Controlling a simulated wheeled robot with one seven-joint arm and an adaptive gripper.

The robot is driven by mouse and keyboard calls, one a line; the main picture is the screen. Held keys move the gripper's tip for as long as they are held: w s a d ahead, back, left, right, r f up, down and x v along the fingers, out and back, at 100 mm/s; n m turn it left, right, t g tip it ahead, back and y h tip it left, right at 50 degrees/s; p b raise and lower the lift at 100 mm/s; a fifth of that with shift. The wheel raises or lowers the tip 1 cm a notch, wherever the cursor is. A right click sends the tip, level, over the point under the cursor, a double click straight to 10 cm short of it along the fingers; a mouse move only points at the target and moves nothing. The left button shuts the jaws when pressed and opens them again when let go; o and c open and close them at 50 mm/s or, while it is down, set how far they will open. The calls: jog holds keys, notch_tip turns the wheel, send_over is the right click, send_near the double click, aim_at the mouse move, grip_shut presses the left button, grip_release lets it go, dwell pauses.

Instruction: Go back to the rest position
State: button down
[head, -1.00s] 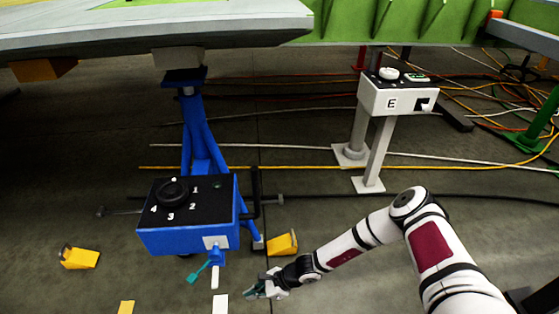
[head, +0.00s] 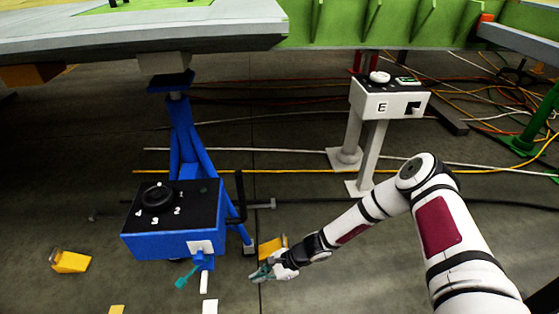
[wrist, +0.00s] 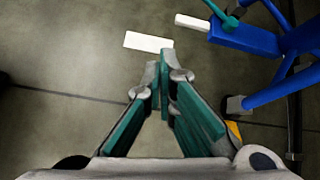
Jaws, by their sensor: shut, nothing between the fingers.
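My gripper (head: 262,273) is at the end of my white arm, low over the floor at the bottom middle of the head view. In the wrist view my gripper (wrist: 164,70) shows its teal-padded fingers meeting at the tips, shut with nothing between them. It is to the right of the blue jack's box (head: 160,245) and apart from it. The teal lever (head: 186,277) under that box is to the left of my gripper. It also shows at the top of the wrist view (wrist: 229,20).
The blue jack stand (head: 188,135) holds up the wing (head: 140,25). A white box marked E (head: 385,103) stands on a post at the back right. Yellow chocks (head: 72,262) lie on the floor. Cables cross the floor behind. The floor between the jack and the post is mostly clear.

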jog(key=w+d+r+n+h, duration=0.1)
jog(key=w+d+r+n, duration=0.15)
jog(key=r, duration=0.65)
jog(key=w+d+r+n, duration=0.2)
jog(key=d+r+n, duration=0.15)
jog(key=r, duration=0.55)
jog(key=s+d+r+n+g+h, duration=0.1)
jog(key=s+d+r+n+h, duration=0.15)
jog(key=r, duration=0.75)
jog(key=s+d+r+n+h, duration=0.1)
jog(key=s+d+r+n, duration=0.25)
jog(key=r, duration=0.55)
jog(key=s+d+r+n+h, duration=0.1)
jog(key=s+d+r+h, duration=0.35)
jog(key=s+r, duration=0.8)
jog(key=s+d+r+n+t, duration=0.15)
jog(key=s+d, duration=0.25)
jog(key=s, duration=0.4)
jog(key=s+d+r+t, duration=0.1)
jog(key=s+d+r, duration=0.2)
jog(key=s+d, duration=0.35)
notch_tip(320, 180, up, 29)
jog(key=s+a+t+p, duration=0.1)
jog(key=t+p, duration=0.2)
jog(key=p, duration=2.4)
jog(key=shift+a, duration=0.15)
